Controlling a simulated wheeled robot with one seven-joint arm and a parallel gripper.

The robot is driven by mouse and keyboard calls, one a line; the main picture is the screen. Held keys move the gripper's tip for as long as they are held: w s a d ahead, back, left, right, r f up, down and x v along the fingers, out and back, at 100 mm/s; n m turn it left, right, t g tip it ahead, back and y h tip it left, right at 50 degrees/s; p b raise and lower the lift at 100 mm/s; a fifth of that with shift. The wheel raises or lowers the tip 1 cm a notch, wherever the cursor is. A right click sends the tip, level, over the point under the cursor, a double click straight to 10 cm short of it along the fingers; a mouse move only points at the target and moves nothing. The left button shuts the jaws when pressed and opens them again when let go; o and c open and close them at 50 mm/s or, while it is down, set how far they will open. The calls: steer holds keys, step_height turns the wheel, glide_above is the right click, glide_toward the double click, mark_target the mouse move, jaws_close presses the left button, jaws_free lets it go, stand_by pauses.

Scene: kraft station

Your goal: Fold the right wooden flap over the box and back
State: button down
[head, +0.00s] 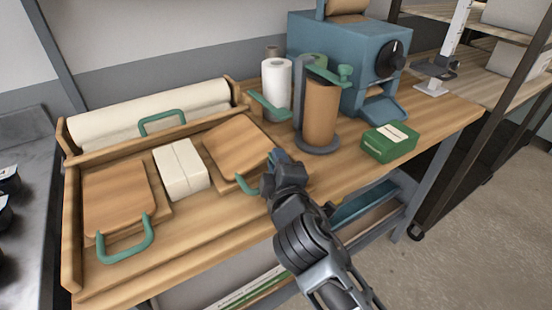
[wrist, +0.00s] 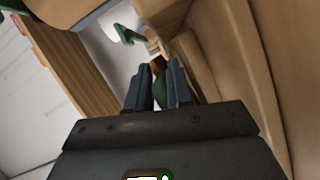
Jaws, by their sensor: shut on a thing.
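The right wooden flap (head: 236,145) lies to the right of the small cream box (head: 181,168), apart from it, and looks slightly tilted. Its green handle (head: 245,184) is at its front right edge. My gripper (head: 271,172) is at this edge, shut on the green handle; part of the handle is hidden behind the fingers. In the wrist view, a bit of green handle (wrist: 159,92) shows between the two fingertips. The left wooden flap (head: 117,190) lies to the left of the box, with its green handle (head: 128,246) toward the front.
A cream roll (head: 150,113) lies behind the flaps, with another green handle (head: 162,121) before it. A brown roll on a stand (head: 320,115), a white roll (head: 277,85), a green box (head: 390,142) and a blue machine (head: 345,50) stand to the right on the wooden table.

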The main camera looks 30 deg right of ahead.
stand_by(0.4)
steer(key=c, duration=1.1)
jaws_free()
steer(key=shift+f, duration=0.1)
